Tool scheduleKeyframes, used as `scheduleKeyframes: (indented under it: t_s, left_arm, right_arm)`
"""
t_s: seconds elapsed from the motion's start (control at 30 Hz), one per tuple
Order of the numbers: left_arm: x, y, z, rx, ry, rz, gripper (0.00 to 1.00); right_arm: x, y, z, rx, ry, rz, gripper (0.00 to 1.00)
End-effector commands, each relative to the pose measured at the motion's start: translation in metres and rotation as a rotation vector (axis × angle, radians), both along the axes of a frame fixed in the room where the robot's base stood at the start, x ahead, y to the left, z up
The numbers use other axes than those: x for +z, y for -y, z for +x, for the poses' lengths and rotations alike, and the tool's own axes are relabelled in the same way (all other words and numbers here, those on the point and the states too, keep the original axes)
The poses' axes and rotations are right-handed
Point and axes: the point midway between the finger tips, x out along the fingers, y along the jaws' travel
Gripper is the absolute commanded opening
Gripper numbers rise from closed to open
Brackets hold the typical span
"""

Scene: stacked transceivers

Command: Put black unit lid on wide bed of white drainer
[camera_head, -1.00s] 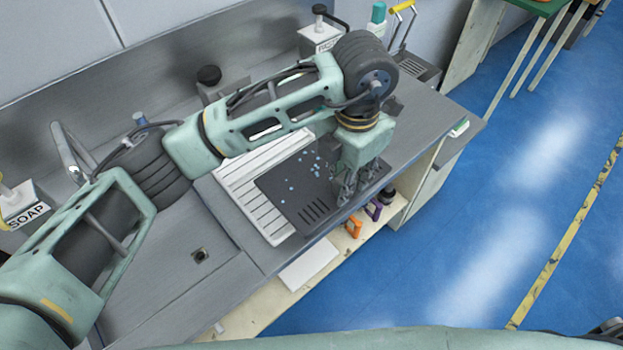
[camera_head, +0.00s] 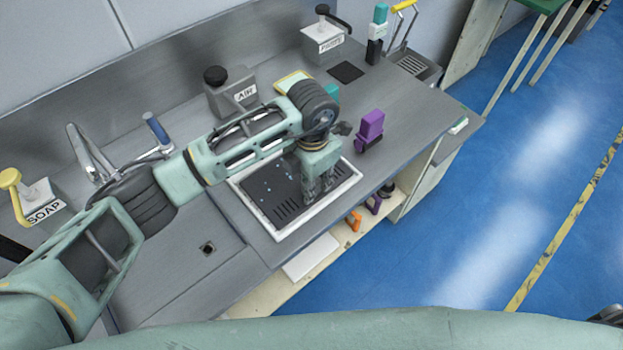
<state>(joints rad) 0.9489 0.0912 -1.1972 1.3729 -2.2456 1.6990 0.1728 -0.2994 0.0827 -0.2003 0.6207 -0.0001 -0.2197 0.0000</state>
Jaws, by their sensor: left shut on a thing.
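My right gripper is not in view.
A purple-and-black unit (camera_head: 369,131) stands on the counter right of the drainer. The AIR box (camera_head: 231,92), a yellow-edged pad (camera_head: 293,82) and the PROBE box (camera_head: 325,40) stand behind. A sink plate with a drain hole (camera_head: 208,248) is left. The counter's front edge is close.

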Motion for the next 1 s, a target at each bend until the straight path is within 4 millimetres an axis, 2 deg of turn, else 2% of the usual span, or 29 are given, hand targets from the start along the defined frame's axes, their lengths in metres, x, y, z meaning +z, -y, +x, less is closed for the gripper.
scheduleKeyframes:
  t_s: [0.17, 0.2, 0.4, 0.8, 0.87, 1.0]
  left_arm:
    - [-0.003, 0.0, 0.0, 0.0, 0.001, 0.0, 0.0]
    - [-0.003, 0.0, 0.0, 0.0, 0.0, 0.0, 0.25]
    - [-0.002, 0.0, 0.0, 0.0, -0.001, 0.001, 0.42]
    - [0.003, 0.0, 0.0, 0.0, 0.001, 0.0, 0.42]
    - [0.009, 0.0, 0.001, 0.0, 0.003, 0.0, 0.42]
    - [0.036, 0.0, 0.002, -0.001, 0.006, 0.0, 0.42]
  right_arm:
    - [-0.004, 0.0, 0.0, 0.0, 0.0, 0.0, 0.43]
    - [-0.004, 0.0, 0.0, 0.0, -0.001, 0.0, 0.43]
    - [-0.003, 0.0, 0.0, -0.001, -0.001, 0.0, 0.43]
    - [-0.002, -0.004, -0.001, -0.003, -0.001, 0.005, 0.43]
    - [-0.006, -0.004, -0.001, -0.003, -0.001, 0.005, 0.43]
    - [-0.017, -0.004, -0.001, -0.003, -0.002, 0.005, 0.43]
